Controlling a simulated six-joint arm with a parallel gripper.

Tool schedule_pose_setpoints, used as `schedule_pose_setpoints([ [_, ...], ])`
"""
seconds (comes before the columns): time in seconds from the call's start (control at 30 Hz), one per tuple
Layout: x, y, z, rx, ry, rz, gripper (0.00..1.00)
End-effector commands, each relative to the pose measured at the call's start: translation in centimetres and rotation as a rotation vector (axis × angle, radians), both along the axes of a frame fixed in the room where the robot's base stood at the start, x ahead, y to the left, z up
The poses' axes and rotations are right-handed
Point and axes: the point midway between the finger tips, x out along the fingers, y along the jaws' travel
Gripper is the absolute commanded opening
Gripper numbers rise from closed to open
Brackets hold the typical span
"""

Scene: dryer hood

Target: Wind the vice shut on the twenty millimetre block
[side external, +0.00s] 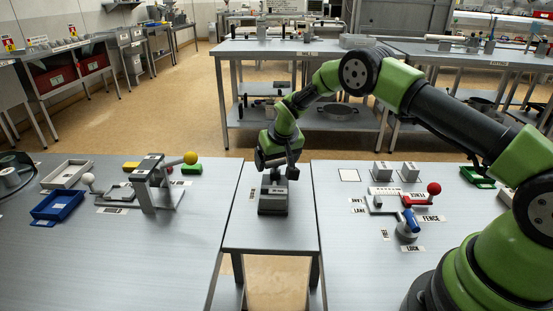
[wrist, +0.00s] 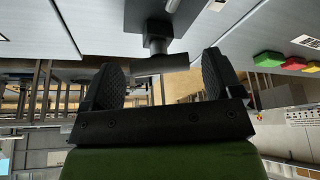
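The vice (side external: 273,203) is a dark grey body on the narrow middle table, under my gripper (side external: 279,174). In the wrist view the vice (wrist: 148,18) is at the top centre, with a dark stem and crossbar handle (wrist: 158,63) extending from it towards me. My gripper (wrist: 162,76) is open, with one black finger on either side of the crossbar. The bar's ends look close to the fingers; I cannot tell whether they touch. I cannot make out the twenty millimetre block or the jaw gap.
The left table holds a blue tray (side external: 54,207), a pale tray (side external: 67,173) and a grey stand with a yellow-knobbed lever (side external: 190,158). Gaps separate the tables.

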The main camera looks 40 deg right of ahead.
Motion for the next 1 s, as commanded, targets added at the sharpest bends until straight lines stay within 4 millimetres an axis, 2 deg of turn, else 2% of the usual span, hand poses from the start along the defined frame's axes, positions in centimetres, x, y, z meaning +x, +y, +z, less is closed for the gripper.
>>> schedule_pose_setpoints([
  [0.2, 0.0, 0.0, 0.1, -0.001, -0.001, 0.001, 0.85],
  [0.33, -0.2, 0.1, 0.9, -0.001, -0.003, 0.002, 0.85],
  [0.7, -2.6, 0.9, 6.9, -0.001, -0.004, 0.001, 0.85],
  [0.83, -3.2, 1.1, 8.4, 0.0, -0.003, 0.001, 0.85],
  [1.0, -3.6, 1.2, 9.2, -0.001, -0.001, 0.001, 0.85],
])
